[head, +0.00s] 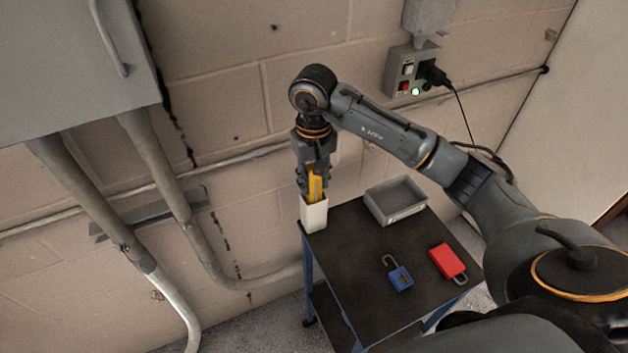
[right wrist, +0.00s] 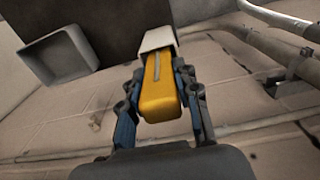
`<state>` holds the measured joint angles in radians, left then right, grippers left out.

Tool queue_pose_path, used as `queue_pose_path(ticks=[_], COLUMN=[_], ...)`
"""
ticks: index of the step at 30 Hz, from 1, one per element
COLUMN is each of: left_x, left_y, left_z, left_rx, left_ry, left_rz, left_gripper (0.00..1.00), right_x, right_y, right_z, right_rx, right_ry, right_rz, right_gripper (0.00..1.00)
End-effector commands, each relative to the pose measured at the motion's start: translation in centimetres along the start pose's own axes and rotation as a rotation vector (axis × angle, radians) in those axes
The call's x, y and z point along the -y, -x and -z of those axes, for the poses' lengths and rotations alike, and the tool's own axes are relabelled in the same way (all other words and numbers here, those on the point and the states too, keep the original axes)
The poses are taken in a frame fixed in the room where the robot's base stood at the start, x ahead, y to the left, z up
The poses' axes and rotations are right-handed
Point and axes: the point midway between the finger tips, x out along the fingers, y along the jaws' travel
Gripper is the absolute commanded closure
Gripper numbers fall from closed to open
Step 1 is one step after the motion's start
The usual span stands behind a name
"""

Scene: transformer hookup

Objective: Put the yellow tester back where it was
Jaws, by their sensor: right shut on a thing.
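The yellow tester (head: 315,186) stands upright with its lower end inside a white holder (head: 314,215) at the back left corner of the cart top. My right gripper (head: 314,176) points down from above and is shut on the tester's upper part. In the right wrist view the yellow tester (right wrist: 159,90) lies between the two fingers of my right gripper (right wrist: 160,100), and its far end enters the white holder (right wrist: 158,40). How deep the tester sits in the holder is hidden. My left gripper is not in view.
The dark cart top (head: 350,265) holds a grey bin (head: 396,203), a blue padlock (head: 398,277) and a red padlock (head: 447,262). A wall outlet box (head: 405,75) with a plugged-in black cord and a green light is above. Grey conduits (head: 160,180) run down the wall at left.

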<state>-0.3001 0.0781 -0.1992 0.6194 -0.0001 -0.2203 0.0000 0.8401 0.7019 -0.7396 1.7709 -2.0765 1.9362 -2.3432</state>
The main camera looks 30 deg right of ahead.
Motion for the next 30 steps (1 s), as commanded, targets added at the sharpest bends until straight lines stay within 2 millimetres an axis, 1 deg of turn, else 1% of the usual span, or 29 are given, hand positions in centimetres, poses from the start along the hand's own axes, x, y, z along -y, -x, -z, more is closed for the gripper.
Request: queue_pose_path(ticks=[1, 4, 12, 15, 16, 19, 27, 30], left_x=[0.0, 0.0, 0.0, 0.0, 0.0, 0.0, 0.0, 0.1], left_y=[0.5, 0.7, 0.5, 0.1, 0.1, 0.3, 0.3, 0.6], left_z=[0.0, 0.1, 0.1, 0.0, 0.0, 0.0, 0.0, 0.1], left_rx=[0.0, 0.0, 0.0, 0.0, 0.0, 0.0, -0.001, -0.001], left_ry=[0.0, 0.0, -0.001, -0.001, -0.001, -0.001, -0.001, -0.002], left_rz=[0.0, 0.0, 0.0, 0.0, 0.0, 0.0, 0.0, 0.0], left_gripper=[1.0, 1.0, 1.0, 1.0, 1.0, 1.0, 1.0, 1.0], right_x=[0.0, 0.0, 0.0, 0.0, 0.0, 0.0, 0.0, 0.0], right_y=[-0.5, -1.4, -1.6, -1.9, -1.9, -1.8, -1.8, -1.5], right_z=[-0.1, 0.0, 0.0, 0.0, 0.0, 0.0, 0.0, 0.0], right_rx=[0.004, 0.0, -0.002, -0.002, -0.001, -0.001, -0.001, -0.001], right_ry=[-0.002, -0.001, 0.0, 0.0, 0.0, 0.0, 0.0, 0.0], right_rz=[0.001, 0.001, 0.0, 0.0, -0.001, 0.0, 0.0, 0.001], right_gripper=[1.0, 1.0, 1.0, 1.0, 0.67, 0.46, 0.46, 0.46])
